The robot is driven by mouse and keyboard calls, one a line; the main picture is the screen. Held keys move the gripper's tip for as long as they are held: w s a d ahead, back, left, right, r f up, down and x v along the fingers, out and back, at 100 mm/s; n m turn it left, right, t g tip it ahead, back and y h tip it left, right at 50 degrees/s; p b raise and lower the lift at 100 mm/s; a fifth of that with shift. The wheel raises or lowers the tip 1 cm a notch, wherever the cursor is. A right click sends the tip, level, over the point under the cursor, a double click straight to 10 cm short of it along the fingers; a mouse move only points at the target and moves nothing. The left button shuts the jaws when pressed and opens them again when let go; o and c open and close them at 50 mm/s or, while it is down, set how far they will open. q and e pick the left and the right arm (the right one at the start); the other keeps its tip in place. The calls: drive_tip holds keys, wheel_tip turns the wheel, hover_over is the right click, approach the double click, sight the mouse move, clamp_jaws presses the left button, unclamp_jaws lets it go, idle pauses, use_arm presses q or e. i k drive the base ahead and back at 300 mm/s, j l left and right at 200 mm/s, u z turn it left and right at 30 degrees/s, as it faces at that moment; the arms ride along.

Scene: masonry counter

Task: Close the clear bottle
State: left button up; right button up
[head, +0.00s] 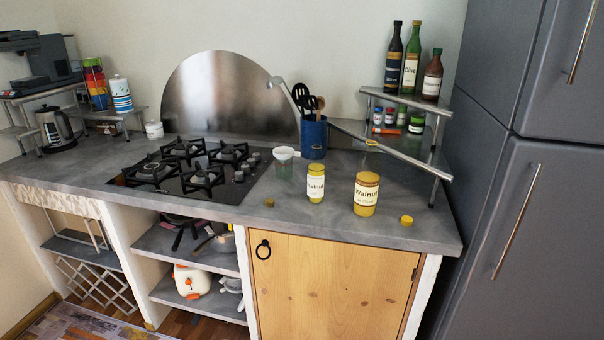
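A see-through, faintly green vessel (285,170) stands on the grey counter right of the hob; it looks like the clear bottle. A white funnel-like piece (283,153) sits at its top, and whether it rests in the opening is too small to tell. A smaller yellow jar with a white label (316,184) and a larger labelled amber-yellow jar (366,194) stand upright to its right. A small yellow-brown cap-like disc (268,202) lies near the front edge. Another yellow one (406,219) lies right of the larger jar. Neither of my grippers shows.
A blue utensil crock (313,137) stands behind the jars. A black gas hob (190,170) fills the counter's middle. A corner shelf (408,100) holds dark bottles and spice jars. A tall grey fridge (520,180) bounds the right. The counter's front right is mostly free.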

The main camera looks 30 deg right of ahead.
sight(316, 164)
drive_tip(key=z, duration=0.35)
drive_tip(key=l+z, duration=0.15)
drive_tip(key=z, duration=0.2)
drive_tip(key=l+z, duration=0.1)
drive_tip(key=z, duration=0.3)
